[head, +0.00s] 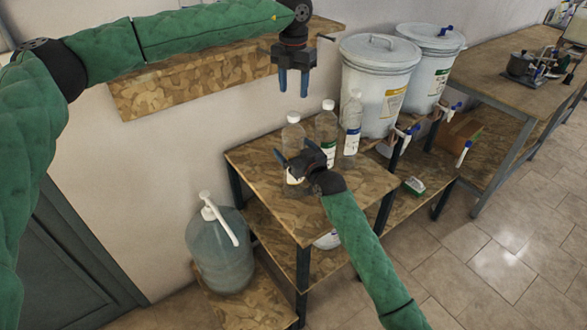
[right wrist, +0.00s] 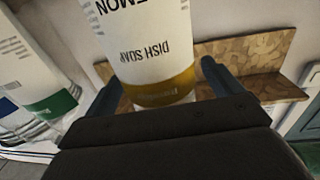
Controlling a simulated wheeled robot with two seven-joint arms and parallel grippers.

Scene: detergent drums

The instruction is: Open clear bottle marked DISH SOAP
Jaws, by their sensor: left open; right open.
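Three clear bottles with white caps stand upright on the wooden table (head: 255,160). The left one (head: 292,136) has the right gripper (head: 297,162) at its lower part. In the right wrist view the bottle marked DISH SOAP (right wrist: 145,50), with a yellow-brown band and its lettering upside down, stands between the open fingers of the right gripper (right wrist: 160,88). I cannot tell whether they touch it. The left bottle's white cap (head: 293,117) is on. My left gripper (head: 293,84) is open and empty, pointing down above this cap.
The middle bottle (head: 327,125) and the right bottle (head: 353,115) stand close to the right. Two lidded white drums (head: 378,75) (head: 437,65) with taps stand behind right. A wall shelf (head: 200,85) is behind my left arm. A pump jug (head: 220,250) stands low at left.

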